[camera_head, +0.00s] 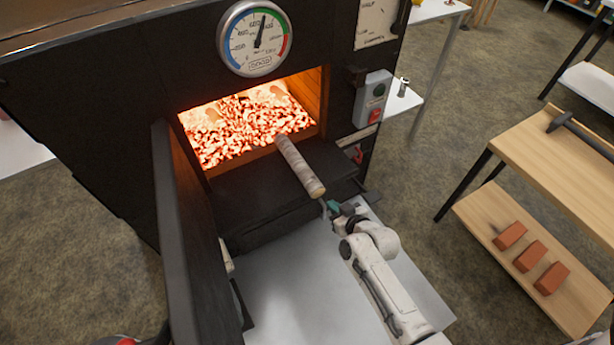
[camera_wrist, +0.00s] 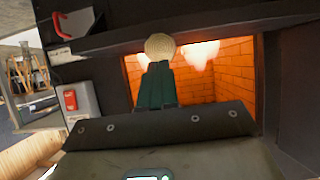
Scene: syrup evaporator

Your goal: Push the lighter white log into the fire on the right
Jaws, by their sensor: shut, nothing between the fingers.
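The pale log (camera_head: 299,166) lies over the dark ledge in front of the firebox. Its far end reaches the opening and its near end points toward me. Glowing embers (camera_head: 245,125) fill the firebox behind it. My gripper (camera_head: 327,205) is shut and empty, just short of the log's near end. In the wrist view, which looks upside down, the green fingers (camera_wrist: 156,70) are together and point at the log's round end (camera_wrist: 160,46). The fingers overlap its edge there; I cannot tell whether they touch it.
The black firebox door (camera_head: 187,235) stands open on the left. A round gauge (camera_head: 254,39) is above the opening and a switch box (camera_head: 372,98) is on its right. A wooden shelf (camera_head: 480,205) with several red bricks stands at the right. Bare floor lies between.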

